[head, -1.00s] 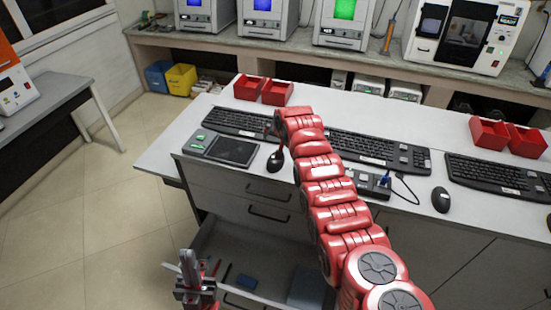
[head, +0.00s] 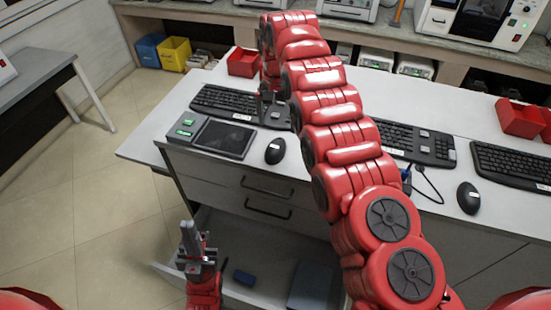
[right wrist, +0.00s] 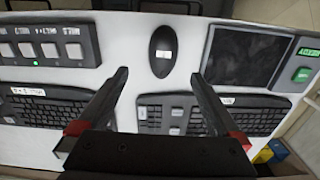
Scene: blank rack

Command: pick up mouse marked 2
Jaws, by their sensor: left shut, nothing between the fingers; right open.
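A black mouse (head: 275,151) with a small white label lies on the white counter beside a dark pad; I cannot read its mark. It also shows in the right wrist view (right wrist: 163,50), beyond and between the fingertips, touched by neither. A second black mouse (head: 468,198) with a label lies further right; its mark is unreadable too. My right gripper (head: 266,102) hangs over the keyboard behind the first mouse; in the right wrist view (right wrist: 160,76) it is open and empty. My left gripper (head: 191,236) is shut and empty, pointing up, low in front of the counter.
Keyboards (head: 219,102) (head: 505,164) line the counter. The dark pad (head: 224,139) is left of the first mouse. Red bins (head: 243,62) (head: 518,118) stand at the back. An open drawer (head: 228,228) juts out below. My right arm hides the middle of the counter.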

